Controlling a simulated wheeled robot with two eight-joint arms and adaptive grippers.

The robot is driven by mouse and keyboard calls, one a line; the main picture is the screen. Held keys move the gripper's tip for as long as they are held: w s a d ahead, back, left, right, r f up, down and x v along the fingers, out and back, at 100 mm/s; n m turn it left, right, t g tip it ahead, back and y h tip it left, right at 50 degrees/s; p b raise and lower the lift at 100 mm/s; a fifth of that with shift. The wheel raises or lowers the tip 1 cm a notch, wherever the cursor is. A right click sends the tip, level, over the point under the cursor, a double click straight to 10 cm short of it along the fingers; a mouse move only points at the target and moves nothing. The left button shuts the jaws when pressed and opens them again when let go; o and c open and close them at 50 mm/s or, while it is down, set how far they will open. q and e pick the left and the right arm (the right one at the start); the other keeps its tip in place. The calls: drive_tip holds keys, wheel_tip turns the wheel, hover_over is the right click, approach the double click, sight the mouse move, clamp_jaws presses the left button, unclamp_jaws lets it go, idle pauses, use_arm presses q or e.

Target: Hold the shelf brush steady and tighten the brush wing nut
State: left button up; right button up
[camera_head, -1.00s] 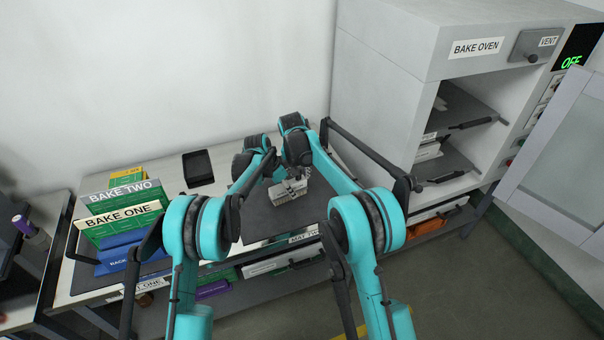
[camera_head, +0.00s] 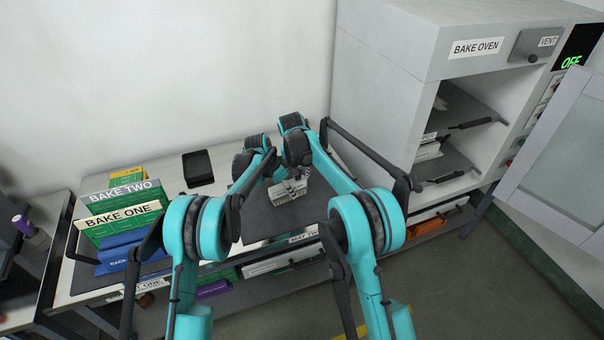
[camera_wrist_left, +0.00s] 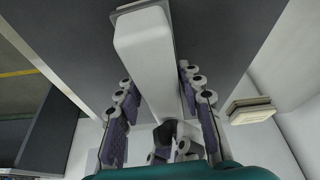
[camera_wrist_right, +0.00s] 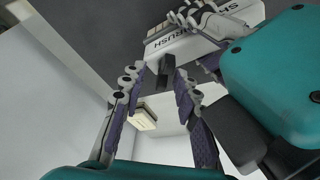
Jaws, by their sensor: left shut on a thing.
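The shelf brush (camera_head: 290,193) is a pale block held over the dark mat on the bench. In the left wrist view its long white body (camera_wrist_left: 145,55) lies between the purple pads of my left gripper (camera_wrist_left: 160,95), which is shut on it. In the right wrist view its lettered side (camera_wrist_right: 198,38) shows, partly covered by my left fingers. A small dark piece, seemingly the wing nut (camera_wrist_right: 166,72), stands out from the brush. My right gripper (camera_wrist_right: 158,78) is open, with fingertips on either side of this piece and visible gaps. In the head view my arms hide most of both grippers.
The bake oven (camera_head: 400,45) stands at the right, with its door (camera_head: 560,150) swung open. BAKE ONE and BAKE TWO holders (camera_head: 122,220) stand at the left. A black tray (camera_head: 198,168) lies at the back. The dark mat (camera_head: 312,212) is clear in front of the brush.

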drive_tip(key=r, duration=0.2)
drive_tip(key=a+r, duration=0.1)
drive_tip(key=r, duration=0.2)
drive_tip(key=shift+s+a+r, duration=0.1)
drive_tip(key=shift+a+r, duration=0.1)
drive_tip(key=shift+r, duration=0.05)
drive_tip(key=shift+d+r, duration=0.1)
drive_tip(key=shift+r, duration=0.15)
drive_tip(key=d+v, duration=0.1)
drive_tip(key=v, duration=1.1)
drive_tip(key=shift+a, duration=0.4)
drive_tip(key=shift+w+d+f+m+g+y, duration=0.25)
drive_tip(key=shift+w+d+f+m+y, duration=0.25)
drive_tip(key=shift+f+m, duration=2.9)
drive_tip(key=shift+w+d+f+m+g+y, duration=0.2)
drive_tip(key=shift+w+d+f+m+y, duration=0.3)
drive_tip(key=shift+f+m, duration=2.85)
drive_tip(key=shift+w+d+f+m+g+y, duration=0.25)
drive_tip(key=shift+w+f+m+y, duration=0.45)
drive_tip(key=shift+f+m, duration=2.65)
